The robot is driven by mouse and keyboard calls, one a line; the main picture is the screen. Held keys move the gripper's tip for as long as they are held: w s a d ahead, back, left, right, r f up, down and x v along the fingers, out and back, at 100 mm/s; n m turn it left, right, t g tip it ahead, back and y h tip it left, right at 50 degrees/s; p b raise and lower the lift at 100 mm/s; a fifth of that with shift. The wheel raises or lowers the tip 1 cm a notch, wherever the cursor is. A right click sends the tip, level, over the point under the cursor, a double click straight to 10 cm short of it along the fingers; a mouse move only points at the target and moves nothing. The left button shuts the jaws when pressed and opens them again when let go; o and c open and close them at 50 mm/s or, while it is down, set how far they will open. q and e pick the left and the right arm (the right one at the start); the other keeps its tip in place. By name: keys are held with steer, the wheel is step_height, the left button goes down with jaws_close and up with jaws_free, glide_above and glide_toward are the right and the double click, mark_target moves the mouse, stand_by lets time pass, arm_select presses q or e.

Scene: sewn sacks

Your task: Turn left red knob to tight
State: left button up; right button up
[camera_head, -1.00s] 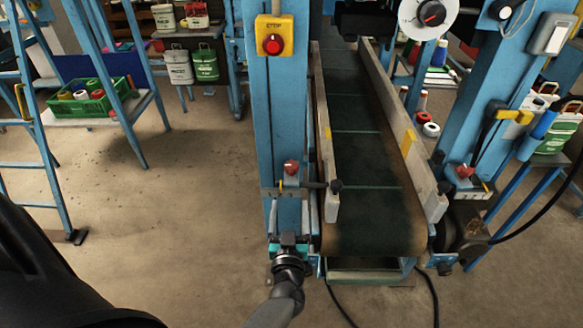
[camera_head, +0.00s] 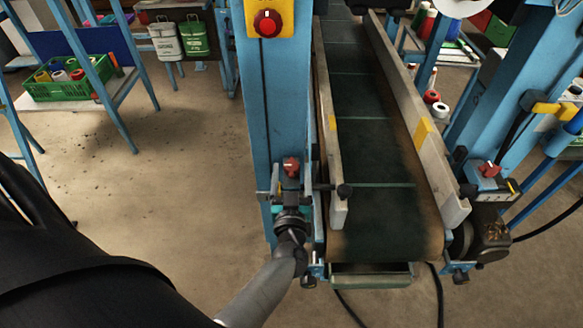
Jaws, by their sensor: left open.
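The left red knob (camera_head: 291,166) sits on a small bracket low on the blue post (camera_head: 279,110) left of the conveyor. My left gripper (camera_head: 290,187) is open just below and in front of the knob, pointing at the post. Its fingers are small and partly hidden by its own wrist, so I cannot tell whether they touch the knob or bracket. A second red knob (camera_head: 488,170) is on the right post. My right gripper is not in view.
The conveyor belt (camera_head: 372,140) with its side rails runs just right of the gripper. A yellow box with a red stop button (camera_head: 267,22) is higher on the post. A green crate (camera_head: 68,82) stands on a table at left; floor between is clear.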

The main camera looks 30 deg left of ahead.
arm_select(q)
jaws_close()
stand_by(0.7)
